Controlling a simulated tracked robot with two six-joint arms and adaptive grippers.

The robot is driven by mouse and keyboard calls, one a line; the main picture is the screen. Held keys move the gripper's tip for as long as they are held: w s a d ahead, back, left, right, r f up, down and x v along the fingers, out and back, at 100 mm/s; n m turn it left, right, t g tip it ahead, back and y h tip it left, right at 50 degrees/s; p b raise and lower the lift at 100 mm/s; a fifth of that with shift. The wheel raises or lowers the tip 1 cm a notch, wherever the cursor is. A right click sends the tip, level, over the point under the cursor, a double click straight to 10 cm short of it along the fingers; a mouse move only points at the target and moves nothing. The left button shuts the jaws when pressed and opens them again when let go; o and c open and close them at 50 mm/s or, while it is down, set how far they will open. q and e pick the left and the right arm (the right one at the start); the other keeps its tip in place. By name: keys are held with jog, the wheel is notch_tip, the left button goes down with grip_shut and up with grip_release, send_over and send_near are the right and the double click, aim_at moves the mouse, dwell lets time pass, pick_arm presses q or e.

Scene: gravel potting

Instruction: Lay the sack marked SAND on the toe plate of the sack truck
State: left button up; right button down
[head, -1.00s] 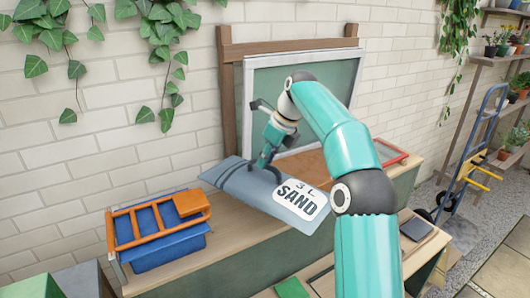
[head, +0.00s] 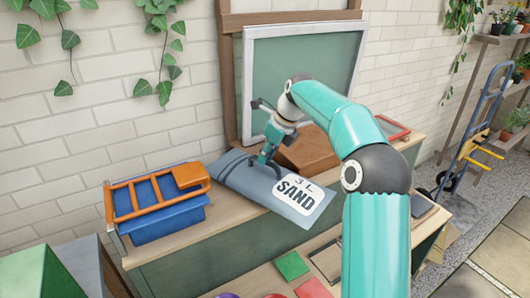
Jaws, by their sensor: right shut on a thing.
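The grey-blue sack marked SAND (head: 235,180) lies across the top of the bench, its white label facing up toward the right end. My right gripper (head: 265,161) is shut on the sack near its middle, at the upper edge. I cannot tell whether the sack is clear of the bench top. The blue sack truck (head: 484,112) stands upright at the far right, with yellow parts and black wheels. A grey patch at its foot (head: 462,212) may be the toe plate; it is unclear against the gravel. My left gripper is out of view.
A blue crate (head: 165,224) with an orange frame (head: 150,194) stands left of the sack. A brown box (head: 311,150) and a framed green board (head: 262,75) are behind it. Green and red pieces (head: 291,265) lie on the lower bench. Gravel and paving (head: 500,262) are at right.

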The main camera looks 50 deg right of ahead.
jog(key=shift+r, duration=0.35)
jog(key=c, duration=1.5)
grip_release()
jog(key=shift+f, duration=0.35)
jog(key=o, duration=0.4)
jog(key=shift+r, duration=0.1)
